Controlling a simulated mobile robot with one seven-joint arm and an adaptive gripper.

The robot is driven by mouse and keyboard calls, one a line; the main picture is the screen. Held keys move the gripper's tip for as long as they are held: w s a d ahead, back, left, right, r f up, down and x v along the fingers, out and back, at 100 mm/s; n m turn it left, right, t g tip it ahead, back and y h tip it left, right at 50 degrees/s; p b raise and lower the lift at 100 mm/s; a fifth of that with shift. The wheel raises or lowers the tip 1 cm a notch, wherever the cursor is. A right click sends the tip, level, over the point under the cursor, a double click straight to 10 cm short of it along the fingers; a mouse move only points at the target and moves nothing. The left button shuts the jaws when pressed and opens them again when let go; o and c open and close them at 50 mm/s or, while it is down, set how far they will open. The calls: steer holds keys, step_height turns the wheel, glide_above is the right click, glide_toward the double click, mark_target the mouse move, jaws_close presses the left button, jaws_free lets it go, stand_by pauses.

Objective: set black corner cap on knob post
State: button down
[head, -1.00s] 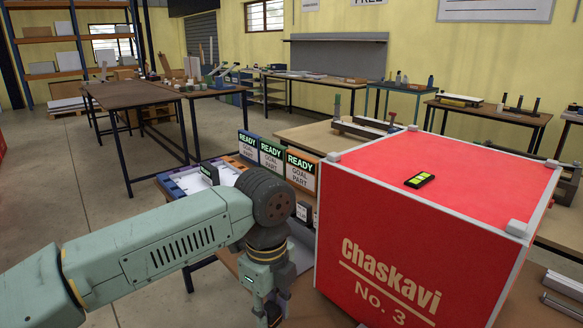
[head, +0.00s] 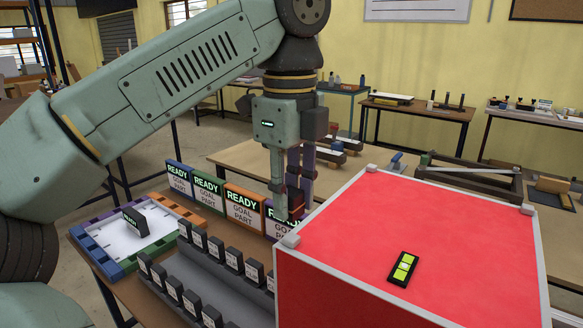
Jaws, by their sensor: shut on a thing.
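My gripper (head: 290,214) points down, just left of and behind the near left corner of the red box. It is shut on a small dark piece (head: 295,196), most likely the black corner cap, mostly hidden between the fingers. The red box (head: 350,232) has pale edges and pale grey corner pieces; one (head: 290,240) sits close below the fingertips in the picture. I cannot tell whether they touch. A black panel with yellow-green squares (head: 403,268) lies on the box top. I cannot make out which part is the knob post.
Stepped grey racks (head: 215,284) carry several black labelled blocks. Several "READY GOAL PART" cards (head: 245,208) stand behind.

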mark_target(292, 236)
steer(key=shift+w+d+r, duration=0.1)
steer(key=shift+w+r, duration=0.1)
steer(key=shift+s, duration=0.1)
steer(key=shift+s, duration=0.1)
steer(key=shift+f+b, duration=1)
steer(key=shift+f, duration=0.4)
steer(key=shift+f+b, duration=0.9)
steer(key=shift+f, duration=0.6)
steer(key=c, duration=1.2)
jaws_free()
steer(key=shift+r, duration=0.1)
